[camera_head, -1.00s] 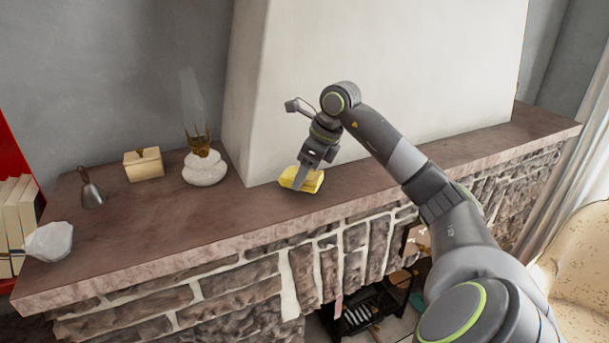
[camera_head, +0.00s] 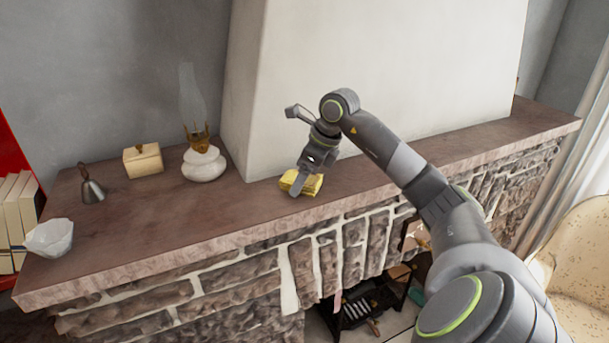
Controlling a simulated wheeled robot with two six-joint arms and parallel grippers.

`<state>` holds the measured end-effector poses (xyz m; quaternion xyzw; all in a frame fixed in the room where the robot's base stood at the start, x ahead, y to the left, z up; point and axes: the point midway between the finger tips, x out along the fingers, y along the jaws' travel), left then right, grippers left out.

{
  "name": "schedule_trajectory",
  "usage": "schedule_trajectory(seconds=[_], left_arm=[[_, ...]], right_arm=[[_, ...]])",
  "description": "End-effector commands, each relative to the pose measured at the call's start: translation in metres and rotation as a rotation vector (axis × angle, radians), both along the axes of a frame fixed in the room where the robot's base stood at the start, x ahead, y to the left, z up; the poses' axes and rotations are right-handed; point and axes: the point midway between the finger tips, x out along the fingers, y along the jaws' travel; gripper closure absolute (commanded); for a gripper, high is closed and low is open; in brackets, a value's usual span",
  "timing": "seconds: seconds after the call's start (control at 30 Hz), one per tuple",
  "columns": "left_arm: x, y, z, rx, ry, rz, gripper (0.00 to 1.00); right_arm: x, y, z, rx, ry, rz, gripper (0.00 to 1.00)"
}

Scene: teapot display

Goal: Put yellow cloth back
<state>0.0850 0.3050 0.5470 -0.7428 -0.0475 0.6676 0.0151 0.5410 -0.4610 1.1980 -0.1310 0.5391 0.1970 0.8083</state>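The yellow cloth (camera_head: 314,185), a small folded bundle, lies on the brown mantel shelf close to the foot of the white chimney wall. My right gripper (camera_head: 299,186) comes down over it from above, with one finger in front of the cloth's near side. The other finger is hidden, so I cannot tell whether the gripper is closed on the cloth. My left gripper is not in view.
The shelf between lamp and cloth is clear. The white chimney wall (camera_head: 400,70) rises behind.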

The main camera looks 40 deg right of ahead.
Motion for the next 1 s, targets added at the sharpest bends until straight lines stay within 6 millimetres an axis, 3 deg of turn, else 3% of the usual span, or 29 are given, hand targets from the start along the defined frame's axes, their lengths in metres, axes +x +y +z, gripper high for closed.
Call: schedule_trajectory(seconds=[0.13,0.27,0.7,1.0], left_arm=[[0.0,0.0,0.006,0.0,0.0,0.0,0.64],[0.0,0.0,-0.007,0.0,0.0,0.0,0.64],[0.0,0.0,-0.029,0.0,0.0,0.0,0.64],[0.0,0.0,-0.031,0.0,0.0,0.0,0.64]], right_arm=[[0.0,0.0,0.006,0.0,0.0,0.0,0.23],[-0.006,-0.005,0.02,-0.005,-0.004,0.0,0.23],[-0.036,-0.019,0.101,0.0,-0.002,-0.002,0.23],[-0.041,-0.021,0.114,0.001,0.0,0.0,0.23]])
